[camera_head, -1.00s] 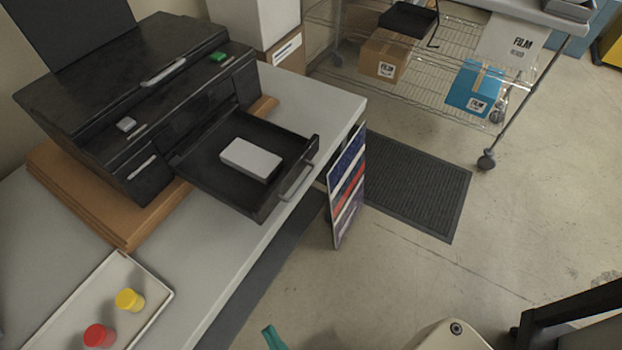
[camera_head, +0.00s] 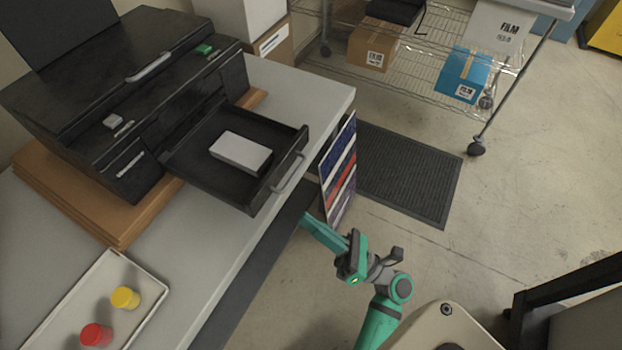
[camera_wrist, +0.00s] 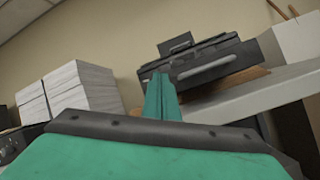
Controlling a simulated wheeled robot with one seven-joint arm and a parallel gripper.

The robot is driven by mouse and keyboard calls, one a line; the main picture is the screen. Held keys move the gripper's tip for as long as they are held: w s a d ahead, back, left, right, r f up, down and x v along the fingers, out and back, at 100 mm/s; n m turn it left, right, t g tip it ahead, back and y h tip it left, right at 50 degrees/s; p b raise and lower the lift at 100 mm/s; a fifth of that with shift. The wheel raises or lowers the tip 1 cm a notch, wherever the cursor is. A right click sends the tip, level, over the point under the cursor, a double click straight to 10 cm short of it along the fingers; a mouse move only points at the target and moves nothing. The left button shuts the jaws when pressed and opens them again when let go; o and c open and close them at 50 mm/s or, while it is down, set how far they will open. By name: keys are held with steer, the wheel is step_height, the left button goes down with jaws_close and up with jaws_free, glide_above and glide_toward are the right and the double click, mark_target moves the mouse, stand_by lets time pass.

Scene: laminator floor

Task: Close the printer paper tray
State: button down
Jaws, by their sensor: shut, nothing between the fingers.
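The black printer (camera_head: 130,85) stands on a brown board on the grey table. Its paper tray (camera_head: 190,165) is pulled out toward the table's front edge, with a light handle (camera_head: 288,172) on its front and a white block of paper (camera_head: 240,151) inside. My gripper (camera_head: 306,219) is green, shut and empty, just off the table's front edge, below the tray handle in the picture and apart from it. In the wrist view my shut green fingers (camera_wrist: 162,98) point toward the printer (camera_wrist: 205,62), partly covering it.
A shallow tray (camera_head: 60,318) with a yellow jar (camera_head: 125,298) and a red jar (camera_head: 95,335) lies on the table at lower left. A colourful panel (camera_head: 340,172) stands beside the table. A wire cart (camera_head: 430,75) with boxes stands behind; open floor lies right.

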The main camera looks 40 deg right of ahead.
steer(key=s+d+f+n+g+h, duration=0.1)
steer(key=s+d+f+n+g, duration=0.15)
steer(key=d+n, duration=0.65)
steer(key=w+a+r+m, duration=0.2)
steer(key=w+r, duration=0.1)
steer(key=w, duration=0.8)
steer(key=shift+w+m+g, duration=0.2)
steer(key=shift+m+g, duration=0.2)
steer(key=shift+g, duration=0.05)
steer(key=shift+w, duration=0.1)
